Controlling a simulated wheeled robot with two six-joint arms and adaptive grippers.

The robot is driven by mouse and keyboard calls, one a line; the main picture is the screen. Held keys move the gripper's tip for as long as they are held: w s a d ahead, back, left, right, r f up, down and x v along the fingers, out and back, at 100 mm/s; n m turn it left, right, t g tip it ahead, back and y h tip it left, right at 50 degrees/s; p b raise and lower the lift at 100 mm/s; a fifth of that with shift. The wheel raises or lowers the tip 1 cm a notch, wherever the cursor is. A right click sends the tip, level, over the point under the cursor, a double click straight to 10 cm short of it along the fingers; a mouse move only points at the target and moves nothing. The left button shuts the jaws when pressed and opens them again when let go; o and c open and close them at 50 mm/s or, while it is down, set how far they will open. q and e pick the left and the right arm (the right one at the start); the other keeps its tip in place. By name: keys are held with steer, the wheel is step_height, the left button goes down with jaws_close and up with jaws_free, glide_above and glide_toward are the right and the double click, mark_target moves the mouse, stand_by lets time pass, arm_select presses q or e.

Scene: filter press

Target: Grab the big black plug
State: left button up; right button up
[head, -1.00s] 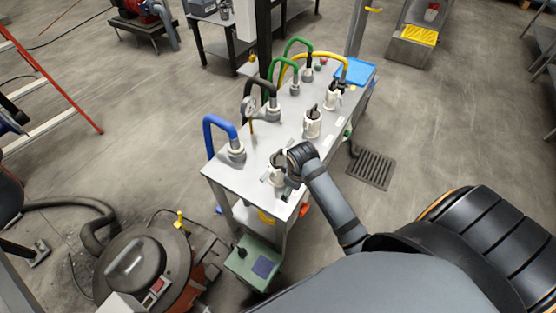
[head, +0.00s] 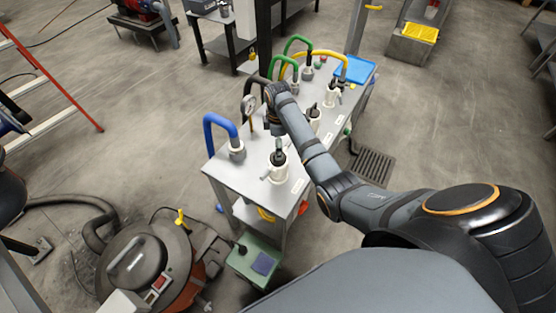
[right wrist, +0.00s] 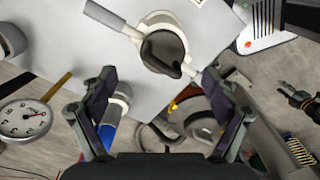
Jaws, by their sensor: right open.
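Several black plugs sit upright in white holders along the grey metal table (head: 240,180). The nearest black plug (head: 279,157) stands in a white holder (head: 278,173) at the table's near end; others (head: 314,110) (head: 332,88) stand farther back. My right gripper (head: 277,129) hangs over the table just behind the nearest plug, its fingers hard to make out there. In the right wrist view it is open and empty (right wrist: 158,82), with a dark plug (right wrist: 164,52) in a white holder ahead, beyond the fingertips. My left gripper is out of view.
A blue hose (head: 220,121), a pressure gauge (head: 250,105), green hoses (head: 298,41) and a yellow hose (head: 325,54) rise along the table's far side. A blue tray (head: 355,68) lies at the far end. A green box (head: 254,262) stands below the near end.

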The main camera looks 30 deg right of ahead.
steer(key=shift+f, duration=0.7)
steer(key=f, duration=0.2)
steer(key=f+p, duration=0.1)
steer(key=f, duration=0.1)
steer(key=shift+s+a, duration=0.15)
steer(key=shift+a, duration=0.05)
steer(key=shift+f, duration=0.4)
steer(key=shift+c, duration=0.5)
steer(key=c, duration=1.2)
